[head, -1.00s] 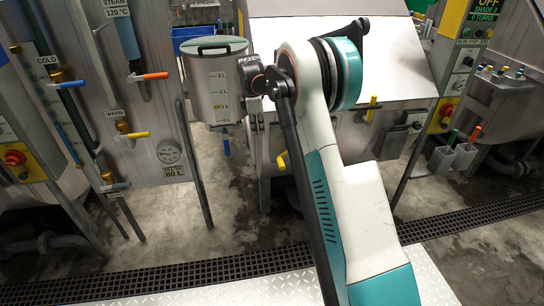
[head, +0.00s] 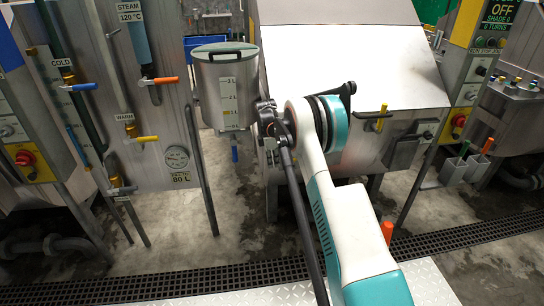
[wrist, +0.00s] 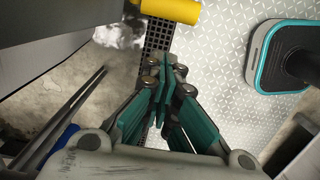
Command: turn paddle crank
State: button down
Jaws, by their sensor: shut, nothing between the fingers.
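A yellow upright grip (head: 382,118) on a dark bar stands at the front of the middle steel machine (head: 350,55). It looks like the paddle crank's handle, but its pivot is not clear. The wrist view shows a yellow cylinder (wrist: 172,9) at the top edge, apart from and beyond my fingertips; I cannot tell if it is the same grip. My gripper (wrist: 166,66) is shut and empty, above the floor. In the head view my arm hides the gripper and part of the machine front.
A steel measuring pot (head: 225,90) hangs left of my arm. A valve panel (head: 145,100) with coloured levers stands farther left. A floor grate (head: 150,285) runs across the front. Grey cups (head: 455,170) with coloured handles stand at right. An orange upright piece (head: 387,232) shows beside my arm.

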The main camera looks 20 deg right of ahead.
jog(key=shift+s+d+f+b, duration=0.3)
jog(key=shift+d+f, duration=0.35)
jog(key=shift+d, duration=0.15)
jog(key=shift+s+d+f+b, duration=0.15)
jog(key=shift+d+f+b, duration=0.15)
jog(key=shift+d+f, duration=0.4)
jog(key=shift+d+f, duration=0.15)
jog(key=shift+f, duration=0.4)
jog(key=s+d+f+h+b, duration=0.1)
jog(key=d+f+h+b, duration=0.1)
jog(key=f, duration=0.3)
jog(key=shift+d+g+h, duration=0.3)
jog(key=shift+d+g, duration=0.1)
jog(key=shift+d, duration=0.15)
jog(key=shift+f, duration=0.1)
dwell(1.1)
